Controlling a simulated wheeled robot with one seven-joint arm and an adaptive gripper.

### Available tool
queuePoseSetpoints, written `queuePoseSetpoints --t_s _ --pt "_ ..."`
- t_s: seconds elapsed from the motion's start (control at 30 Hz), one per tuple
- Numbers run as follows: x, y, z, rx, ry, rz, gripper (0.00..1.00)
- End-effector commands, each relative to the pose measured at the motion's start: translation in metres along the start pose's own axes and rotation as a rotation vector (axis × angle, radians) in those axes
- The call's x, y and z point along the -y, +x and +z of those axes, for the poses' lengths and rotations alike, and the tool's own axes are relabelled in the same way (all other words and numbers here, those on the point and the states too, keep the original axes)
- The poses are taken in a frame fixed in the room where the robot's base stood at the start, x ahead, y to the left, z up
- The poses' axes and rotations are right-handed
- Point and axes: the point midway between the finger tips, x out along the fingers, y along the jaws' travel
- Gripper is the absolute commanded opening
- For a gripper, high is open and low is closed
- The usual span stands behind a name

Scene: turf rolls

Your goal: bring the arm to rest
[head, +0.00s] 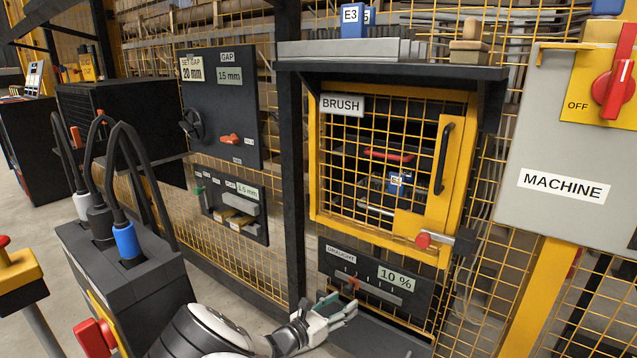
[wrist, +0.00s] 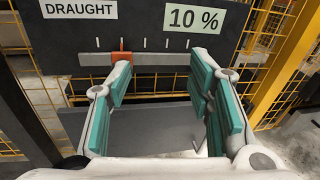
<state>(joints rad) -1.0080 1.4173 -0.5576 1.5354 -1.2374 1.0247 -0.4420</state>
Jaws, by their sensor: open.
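My gripper (head: 338,312) is low in the head view, in front of the draught panel (head: 375,279). Its jaws are open and nothing is between them. In the wrist view the two teal-padded fingers (wrist: 163,92) stand wide apart below the draught panel (wrist: 60,36). The panel's orange slider (wrist: 122,53) sits at the left of its scale, and the display reads 10 %. The left fingertip is close to the slider in the picture; whether they touch I cannot tell.
A yellow mesh door (head: 318,160) marked BRUSH is closed above the panel. A grey MACHINE box (head: 540,135) with a red switch (head: 614,88) pointing near OFF stands at the right. A dark post (head: 290,150) rises left of the door. A box with hoses (head: 150,285) stands at the left.

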Motion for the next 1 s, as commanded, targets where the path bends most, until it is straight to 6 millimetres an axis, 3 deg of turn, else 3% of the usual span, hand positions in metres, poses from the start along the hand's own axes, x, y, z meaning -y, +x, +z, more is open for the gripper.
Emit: queuePoseSetpoints --t_s 0.03,0.1,0.47,0.77,1.0 --pt "0.014 0.008 0.019 -0.034 0.067 -0.065 0.47" --pt "0.035 0.015 0.040 -0.077 0.149 -0.151 0.47" --pt "0.144 0.024 0.124 -0.277 0.547 -0.562 0.47" --pt "0.234 0.000 0.181 -0.423 0.851 -0.871 0.47" --pt "0.300 -0.037 0.218 -0.528 1.079 -1.090 0.47"
